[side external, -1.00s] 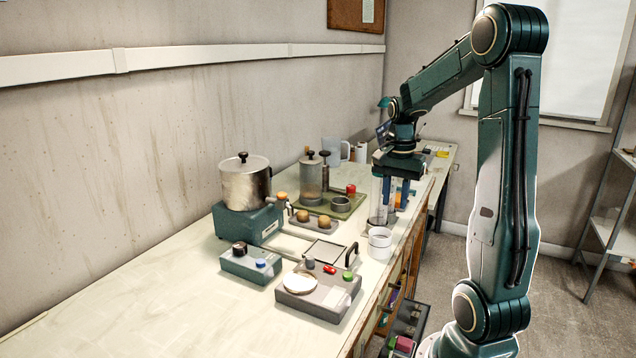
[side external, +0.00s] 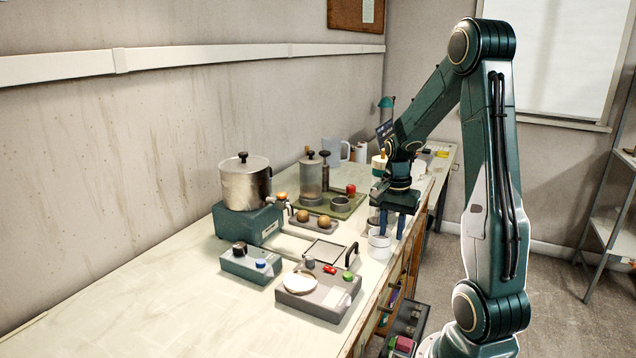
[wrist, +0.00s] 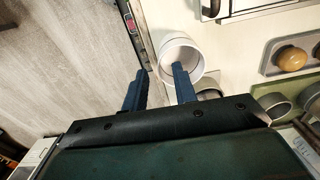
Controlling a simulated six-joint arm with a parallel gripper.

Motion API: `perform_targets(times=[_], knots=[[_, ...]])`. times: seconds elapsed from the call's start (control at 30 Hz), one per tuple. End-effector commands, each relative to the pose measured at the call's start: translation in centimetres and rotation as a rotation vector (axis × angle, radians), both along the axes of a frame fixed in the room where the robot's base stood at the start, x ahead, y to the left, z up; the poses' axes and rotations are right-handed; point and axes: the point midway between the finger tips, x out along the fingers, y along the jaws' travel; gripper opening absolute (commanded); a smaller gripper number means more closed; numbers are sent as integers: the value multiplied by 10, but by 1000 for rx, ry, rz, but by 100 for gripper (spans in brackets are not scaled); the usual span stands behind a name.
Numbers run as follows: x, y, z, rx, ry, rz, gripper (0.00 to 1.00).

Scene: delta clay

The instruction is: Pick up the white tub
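The white tub (side external: 379,248) stands upright on the bench near its right edge. In the wrist view the tub (wrist: 163,47) shows its round rim and hollow inside. My gripper (side external: 392,235) points down, with its fingers apart and nothing between them, close above the tub's rear right side. In the wrist view my gripper (wrist: 160,69) has one fingertip overlapping the tub's opening and the other outside the tub, over the bench edge. I cannot tell whether that first fingertip is above the rim or inside it.
A grey control box (side external: 319,290) with a white disc and a black-handled tray (side external: 325,250) stand left of the tub. A dark-rimmed vessel (side external: 371,225) is close behind it, partly hidden by my gripper. The bench's front left is clear.

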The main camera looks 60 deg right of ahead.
Motion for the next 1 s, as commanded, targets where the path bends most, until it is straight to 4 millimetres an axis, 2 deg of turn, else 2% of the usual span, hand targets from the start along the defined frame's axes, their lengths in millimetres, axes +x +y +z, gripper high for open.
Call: perform_targets(times=[0.17, 0.6, 1.0], knots=[[0, 0, -5, 2, 2, 0, 28], [0, -1, -48, 2, 2, 0, 28], [0, -1, -52, 0, 0, 0, 28]])
